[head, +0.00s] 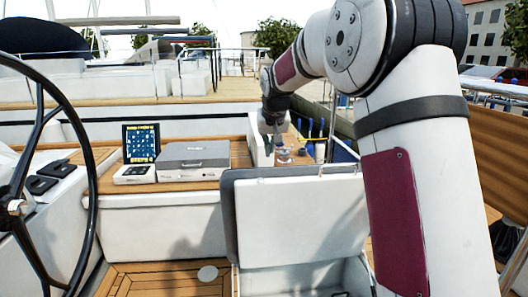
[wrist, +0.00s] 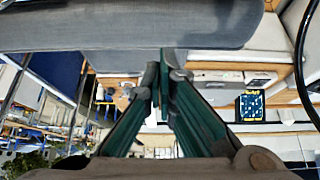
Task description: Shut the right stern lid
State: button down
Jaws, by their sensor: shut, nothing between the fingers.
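The right stern lid (head: 300,220) stands raised, close to upright, in the head view. Its pale inner face is toward the head camera and a grey padded edge runs along its top and left side. The open locker (head: 305,278) lies below it, partly hidden by my arm. My gripper (head: 281,147) is behind the lid's top edge, on its far side. In the wrist view the fingers of my gripper (wrist: 164,74) are closed together and empty. The grey padded lid (wrist: 130,28) crosses the top of that view, near the fingertips; I cannot tell whether they touch.
A grey case (head: 193,161) and a blue-screened tablet (head: 141,143) sit on the wooden-topped bench left of the lid. A steering wheel (head: 92,185) stands at far left. Blue-handled tools (head: 310,128) and a rail are behind the lid. The wooden floor (head: 165,279) at lower left is mostly clear.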

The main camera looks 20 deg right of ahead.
aim_at(268, 173)
jog(key=x, duration=0.8)
jog(key=shift+f, duration=0.3)
jog(key=s, duration=0.1)
jog(key=s+p, duration=0.1)
jog(key=shift+s+a+r, duration=0.1)
jog(key=shift+s+a, duration=0.2)
jog(key=shift+a, duration=0.05)
jog(key=shift+s+a+f+p, duration=0.15)
jog(key=shift+s+f+p, duration=0.2)
jog(key=shift+s, duration=0.3)
